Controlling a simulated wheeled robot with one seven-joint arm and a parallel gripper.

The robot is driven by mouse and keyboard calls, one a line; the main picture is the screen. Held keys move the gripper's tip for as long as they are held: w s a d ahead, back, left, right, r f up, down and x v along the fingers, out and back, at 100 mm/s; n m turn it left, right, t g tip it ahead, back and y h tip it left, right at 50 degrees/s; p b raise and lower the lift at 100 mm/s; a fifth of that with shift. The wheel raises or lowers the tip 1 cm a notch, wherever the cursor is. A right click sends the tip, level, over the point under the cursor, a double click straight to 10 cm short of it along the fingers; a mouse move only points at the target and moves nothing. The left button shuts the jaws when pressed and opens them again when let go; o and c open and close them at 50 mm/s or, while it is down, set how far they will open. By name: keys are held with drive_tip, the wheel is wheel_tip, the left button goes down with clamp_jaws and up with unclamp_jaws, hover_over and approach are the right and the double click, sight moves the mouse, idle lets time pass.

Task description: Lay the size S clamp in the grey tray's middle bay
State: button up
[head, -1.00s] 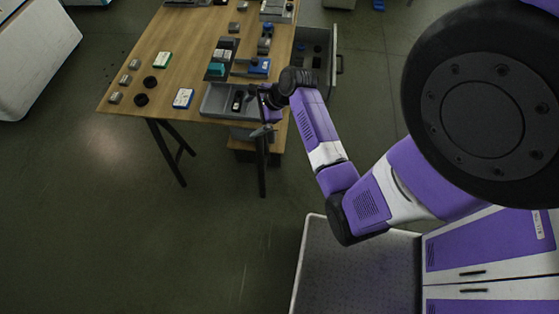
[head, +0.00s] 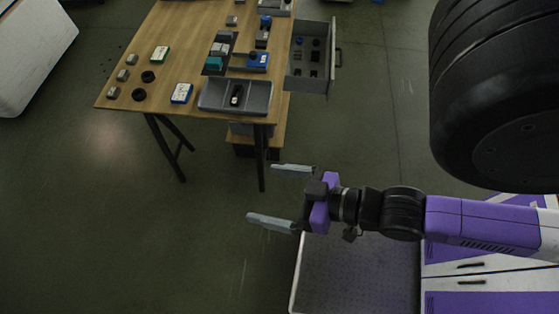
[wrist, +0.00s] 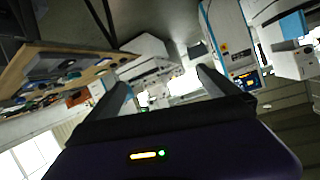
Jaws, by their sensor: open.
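The grey tray (head: 262,108) lies at the near right corner of the wooden table in the head view. A small dark clamp with a pale spot (head: 236,95) sits inside it, around the middle bay; its size mark is too small to read. My gripper (head: 270,195) is open and empty, held over the floor in front of the table, well apart from the tray. Its two fingers (wrist: 165,95) also show spread in the wrist view, with nothing between them.
An open drawer (head: 309,85) with several small parts juts from the table's right side. The floor before the table is clear.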

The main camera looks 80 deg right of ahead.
wheel_tip(320, 180, up, 5)
drive_tip(key=s+a+n+t+y, duration=0.1)
drive_tip(key=s+a+n, duration=0.1)
drive_tip(key=n, duration=0.1)
drive_tip(key=shift+a+r, duration=0.2)
drive_tip(key=shift+a, duration=0.05)
